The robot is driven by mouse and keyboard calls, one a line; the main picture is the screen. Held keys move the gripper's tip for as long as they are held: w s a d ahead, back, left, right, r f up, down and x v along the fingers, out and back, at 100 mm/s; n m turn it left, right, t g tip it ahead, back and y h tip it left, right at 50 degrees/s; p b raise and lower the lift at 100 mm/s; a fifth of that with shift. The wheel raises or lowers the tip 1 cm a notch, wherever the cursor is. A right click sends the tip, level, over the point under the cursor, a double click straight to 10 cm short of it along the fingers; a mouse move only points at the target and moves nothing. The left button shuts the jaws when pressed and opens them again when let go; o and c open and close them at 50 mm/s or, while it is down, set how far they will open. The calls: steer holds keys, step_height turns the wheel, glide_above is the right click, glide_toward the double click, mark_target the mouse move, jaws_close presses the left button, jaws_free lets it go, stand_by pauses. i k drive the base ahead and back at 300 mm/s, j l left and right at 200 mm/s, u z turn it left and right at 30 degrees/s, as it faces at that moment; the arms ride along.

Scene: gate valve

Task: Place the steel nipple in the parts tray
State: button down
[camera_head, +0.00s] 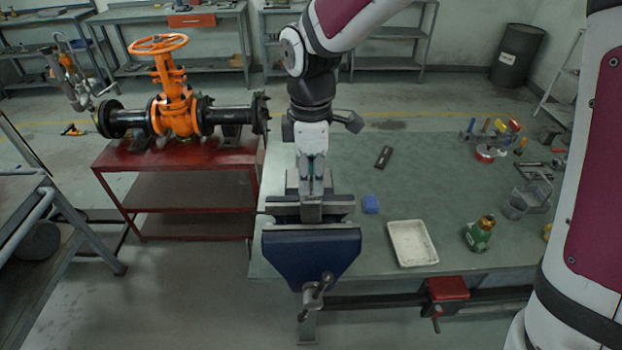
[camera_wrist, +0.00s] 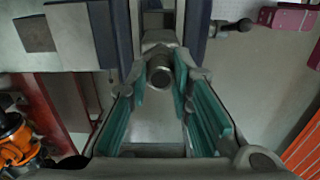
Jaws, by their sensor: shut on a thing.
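The steel nipple (camera_wrist: 160,76) shows in the wrist view as a short, dark grey metal cylinder with a round open end. My gripper (camera_head: 312,184) points down over the blue bench vise (camera_head: 310,250). In the wrist view its teal-padded fingers (camera_wrist: 161,82) are closed on the nipple, one on each side. In the head view the fingers and vise jaws largely hide the nipple. I cannot tell whether the vise jaws still touch it. The parts tray (camera_head: 412,243), shallow, white and empty, lies on the bench to the right of the vise.
A blue block (camera_head: 371,204) lies between vise and tray. A green and brass fitting (camera_head: 479,233) stands right of the tray. A dark flat object (camera_head: 383,156) lies behind. Tools and a clear container (camera_head: 522,200) are at right. The orange gate valve (camera_head: 174,100) stands left.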

mark_target(410, 246)
steer(key=k, duration=1)
